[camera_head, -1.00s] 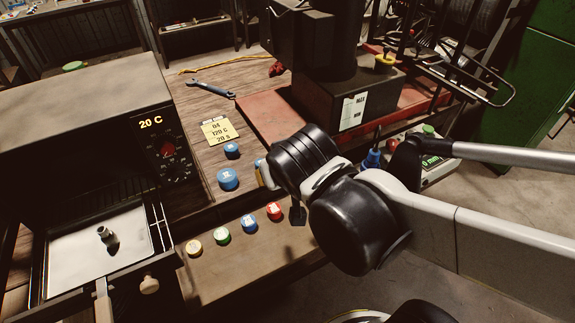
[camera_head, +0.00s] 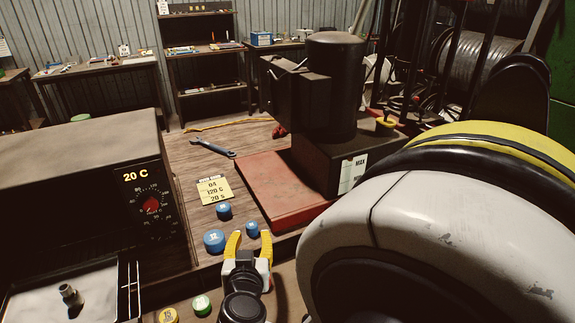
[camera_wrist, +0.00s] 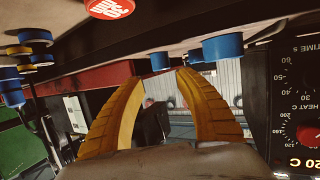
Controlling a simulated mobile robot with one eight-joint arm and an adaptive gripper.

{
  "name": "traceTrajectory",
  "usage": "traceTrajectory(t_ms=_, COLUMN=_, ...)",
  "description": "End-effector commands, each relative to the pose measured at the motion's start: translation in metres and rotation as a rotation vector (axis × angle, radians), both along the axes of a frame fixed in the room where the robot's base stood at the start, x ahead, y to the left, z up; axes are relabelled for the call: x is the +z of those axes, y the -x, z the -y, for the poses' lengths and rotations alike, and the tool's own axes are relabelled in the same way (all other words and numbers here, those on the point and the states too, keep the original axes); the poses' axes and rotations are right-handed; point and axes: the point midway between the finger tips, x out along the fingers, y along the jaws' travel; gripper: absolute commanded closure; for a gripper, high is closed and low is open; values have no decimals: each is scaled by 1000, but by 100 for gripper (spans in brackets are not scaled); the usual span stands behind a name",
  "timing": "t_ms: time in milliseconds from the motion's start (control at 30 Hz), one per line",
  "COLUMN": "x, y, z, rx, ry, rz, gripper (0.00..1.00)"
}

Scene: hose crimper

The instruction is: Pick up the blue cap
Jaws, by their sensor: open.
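Three blue caps show in the head view: a larger one (camera_head: 214,241), a smaller one (camera_head: 223,212) behind it, and a small one (camera_head: 252,229) to the right. My gripper (camera_head: 250,240) has yellow fingers spread apart, with the right-hand small cap at the opening between the tips. In the upside-down wrist view, that blue cap (camera_wrist: 160,60) appears just beyond and between the open fingertips (camera_wrist: 160,78). The larger blue cap (camera_wrist: 222,47) is off to the right there. Nothing is visibly held; contact with the cap cannot be told.
A heater box with a "20 C" dial (camera_head: 147,190) stands left. A yellow note (camera_head: 214,190) and a wrench (camera_head: 212,147) lie on the wooden bench. A red plate (camera_head: 275,190) and dark machine (camera_head: 335,100) stand beyond.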

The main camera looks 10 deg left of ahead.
Motion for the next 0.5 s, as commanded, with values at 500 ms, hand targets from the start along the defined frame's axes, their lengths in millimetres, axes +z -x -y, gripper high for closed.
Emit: traceTrajectory(t_ms=500, x=-20, y=-56, z=-11, rx=-2, ry=1, rz=0, gripper=59)
